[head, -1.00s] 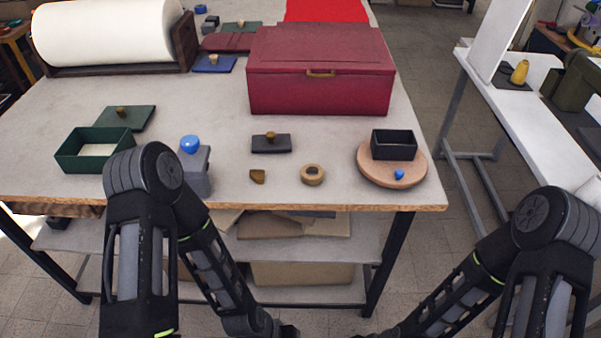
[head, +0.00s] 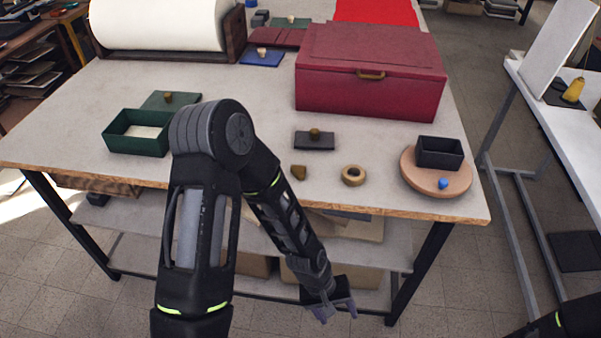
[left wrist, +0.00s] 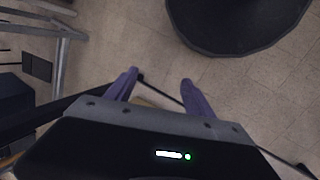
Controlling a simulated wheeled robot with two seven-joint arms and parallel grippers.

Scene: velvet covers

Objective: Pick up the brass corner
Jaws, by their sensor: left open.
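The brass corner (head: 298,172) is a small, dull gold piece lying near the front edge of the table, left of a tan ring. My left gripper (head: 338,312) hangs below and in front of the table edge, well apart from the brass corner. Its two purple-grey fingers are spread and empty, and they also show in the left wrist view (left wrist: 160,90). The wrist view faces the floor and does not show the brass corner. My right gripper is out of view; only part of my right arm shows at the lower right.
The tan ring (head: 353,175) and a dark knobbed block (head: 314,141) lie near the corner. A round wooden board (head: 458,189) with a black box (head: 440,152) stands right. A green tray (head: 113,138) is left, a red case (head: 370,85) behind. The table's front edge (head: 400,213) lies between gripper and corner.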

